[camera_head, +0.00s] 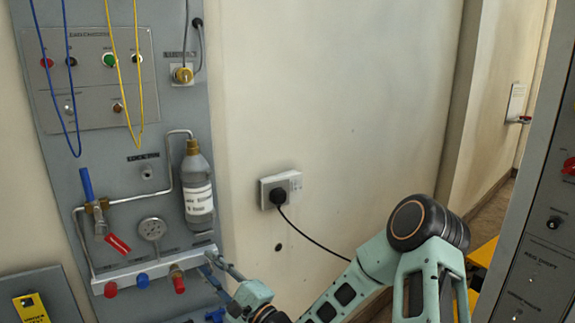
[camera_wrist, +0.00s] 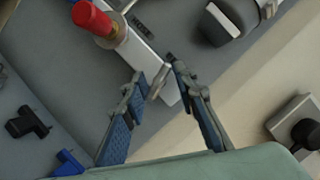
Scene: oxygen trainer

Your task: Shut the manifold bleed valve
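The manifold is a white bar (camera_head: 150,271) low on the grey wall panel, with red and blue knobs along it. In the wrist view its end (camera_wrist: 150,60) reaches up to my fingertips. A small grey metal lever (camera_wrist: 158,83), seemingly the bleed valve's, is at this end, between the fingertips. My gripper (camera_head: 218,268) is at the manifold's right end. In the wrist view my gripper (camera_wrist: 160,80) has its two blue-padded fingers apart, one on each side of the lever. Contact with the lever cannot be made out. The lever's exact position is hard to read in the head view.
A grey bottle (camera_head: 197,185) hangs above the manifold, beside a round gauge (camera_head: 152,229) and a red-handled lever (camera_head: 118,243). A red knob (camera_wrist: 92,18) is near my fingers. A wall socket (camera_head: 279,189) with a black plug is to the right. A dark cabinet (camera_head: 545,230) stands far right.

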